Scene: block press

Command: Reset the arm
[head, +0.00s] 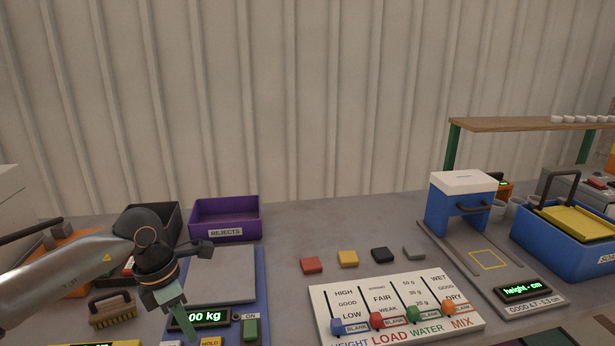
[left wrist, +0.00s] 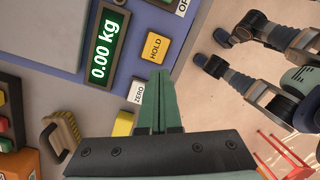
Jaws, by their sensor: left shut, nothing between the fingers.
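My left arm comes in from the left in the head view. Its gripper (head: 178,318) hangs in front of the blue scale (head: 262,290), by the scale's display. In the left wrist view the green fingers (left wrist: 160,100) lie together, shut and empty, pointing toward the yellow HOLD button (left wrist: 154,47) and the ZERO button (left wrist: 138,92). The scale's display (left wrist: 104,47) reads 0.00 kg, and its grey plate (head: 221,272) is bare. My right gripper is not in view.
Red (head: 312,265), yellow (head: 347,258), black (head: 379,255) and grey (head: 413,253) blocks lie behind a white slider board (head: 350,297).

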